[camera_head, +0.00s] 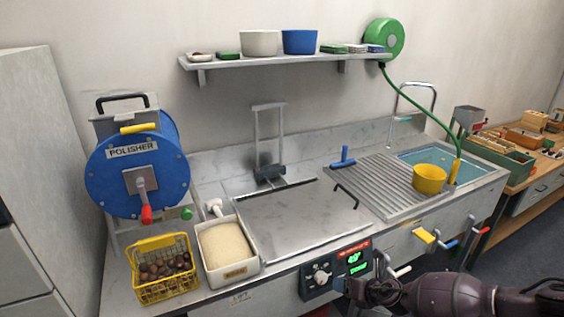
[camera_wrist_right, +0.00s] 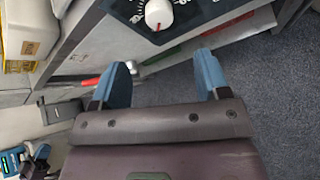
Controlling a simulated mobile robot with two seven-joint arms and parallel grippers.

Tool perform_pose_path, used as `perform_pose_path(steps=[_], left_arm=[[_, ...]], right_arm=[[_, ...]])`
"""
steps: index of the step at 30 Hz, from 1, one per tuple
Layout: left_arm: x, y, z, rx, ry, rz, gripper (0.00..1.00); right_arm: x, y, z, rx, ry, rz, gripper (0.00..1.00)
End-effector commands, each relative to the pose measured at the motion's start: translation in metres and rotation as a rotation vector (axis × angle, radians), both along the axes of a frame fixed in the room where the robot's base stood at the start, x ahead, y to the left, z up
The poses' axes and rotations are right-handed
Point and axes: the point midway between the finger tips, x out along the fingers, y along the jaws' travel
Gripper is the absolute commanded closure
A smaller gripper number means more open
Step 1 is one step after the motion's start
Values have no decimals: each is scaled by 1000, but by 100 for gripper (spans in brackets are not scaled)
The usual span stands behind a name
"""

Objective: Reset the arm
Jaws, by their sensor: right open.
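My right arm comes in from the lower right in the head view. My right gripper (camera_head: 358,288) is in front of the counter's front edge, just below the control panel (camera_head: 338,270). In the right wrist view the right gripper (camera_wrist_right: 164,76) has two blue fingers spread wide apart with nothing between them. The panel's white knob (camera_wrist_right: 158,14) is beyond the fingertips in that view, apart from them. My left gripper does not show in the head view.
The counter front carries a yellow handle (camera_head: 424,236) and other coloured handles. A yellow basket of chestnuts (camera_head: 150,291) and a white bin of grain (camera_head: 250,268) stand at left, near the blue polisher (camera_head: 110,180). A yellow bowl (camera_head: 428,180) sits by the sink.

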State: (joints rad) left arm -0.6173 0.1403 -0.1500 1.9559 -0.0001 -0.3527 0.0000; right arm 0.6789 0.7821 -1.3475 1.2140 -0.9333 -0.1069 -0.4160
Motion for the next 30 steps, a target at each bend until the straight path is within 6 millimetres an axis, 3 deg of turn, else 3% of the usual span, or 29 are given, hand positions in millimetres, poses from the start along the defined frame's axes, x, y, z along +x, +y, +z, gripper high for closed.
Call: perform_pose_path(steps=[2, 4, 9, 15, 18, 23, 30], left_arm=[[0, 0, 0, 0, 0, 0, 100], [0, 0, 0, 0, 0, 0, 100], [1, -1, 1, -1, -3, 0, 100], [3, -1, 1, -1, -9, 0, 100], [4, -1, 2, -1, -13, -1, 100], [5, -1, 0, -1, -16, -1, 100], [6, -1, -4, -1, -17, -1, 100]], right_arm=[[0, 5, 4, 77, 31, -65, 31], [6, 20, 21, 188, 52, -129, 31], [14, 76, 64, 492, 115, -252, 31], [-10, 131, 92, 898, 280, -424, 31], [-26, 147, 102, 1097, 378, -519, 31], [-52, 152, 113, 1395, 522, -680, 31], [-91, 121, 112, 1758, 662, -919, 31]])
